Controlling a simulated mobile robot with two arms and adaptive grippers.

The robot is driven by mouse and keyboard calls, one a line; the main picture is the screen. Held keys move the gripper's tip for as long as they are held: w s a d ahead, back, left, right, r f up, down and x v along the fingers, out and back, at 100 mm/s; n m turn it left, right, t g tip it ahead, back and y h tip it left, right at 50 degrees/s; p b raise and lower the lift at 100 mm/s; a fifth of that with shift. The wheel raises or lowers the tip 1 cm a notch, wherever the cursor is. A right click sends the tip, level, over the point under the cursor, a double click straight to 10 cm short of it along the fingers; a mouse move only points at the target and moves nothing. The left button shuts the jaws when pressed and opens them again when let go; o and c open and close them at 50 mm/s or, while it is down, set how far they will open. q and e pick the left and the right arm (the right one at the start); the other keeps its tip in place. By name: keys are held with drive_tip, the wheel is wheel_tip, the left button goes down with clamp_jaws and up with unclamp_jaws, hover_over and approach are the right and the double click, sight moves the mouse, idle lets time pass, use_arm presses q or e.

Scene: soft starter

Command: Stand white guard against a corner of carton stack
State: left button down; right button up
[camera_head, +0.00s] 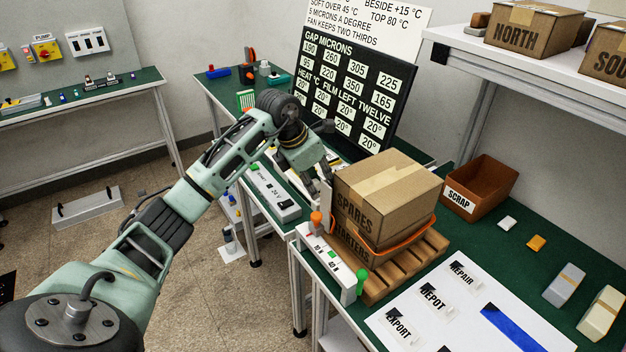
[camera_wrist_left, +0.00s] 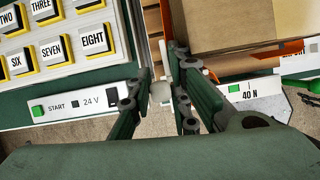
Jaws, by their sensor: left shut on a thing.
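The carton stack stands on a wooden pallet (camera_head: 405,270): a carton marked SPARES (camera_head: 385,190) sits on a lower one marked STARTERS (camera_head: 355,248), mostly hidden. An orange strap (camera_head: 405,238) runs around the lower part. My left gripper (camera_head: 321,190) is at the stack's left near corner, shut on the narrow white guard (camera_head: 326,198). The guard looks roughly upright, close beside that corner; I cannot tell if it touches. In the left wrist view the guard (camera_wrist_left: 161,92) shows between the fingertips, next to the cartons (camera_wrist_left: 225,30). My right gripper is out of view.
A white unit with an orange knob (camera_head: 316,220) and a green knob (camera_head: 361,275) stands at the pallet's front left. A white 24 V box (camera_head: 270,188) lies left of the gripper. The gap board (camera_head: 350,95) stands behind. A SCRAP bin (camera_head: 480,188) is right.

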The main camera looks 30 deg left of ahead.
use_arm(q)
drive_tip(key=shift+w+d+f, duration=0.1)
drive_tip(key=shift+d+f, duration=0.5)
drive_tip(key=shift+d, duration=0.15)
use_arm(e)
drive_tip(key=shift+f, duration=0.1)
use_arm(q)
drive_tip(key=c, duration=1.6)
unclamp_jaws()
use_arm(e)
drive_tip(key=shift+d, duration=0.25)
use_arm(q)
drive_tip(key=shift+o, duration=0.2)
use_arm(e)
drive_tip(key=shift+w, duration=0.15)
use_arm(q)
drive_tip(key=shift+a+r, duration=0.1)
drive_tip(key=shift+r, duration=0.25)
drive_tip(key=a+v, duration=0.1)
drive_tip(key=v, duration=1.1)
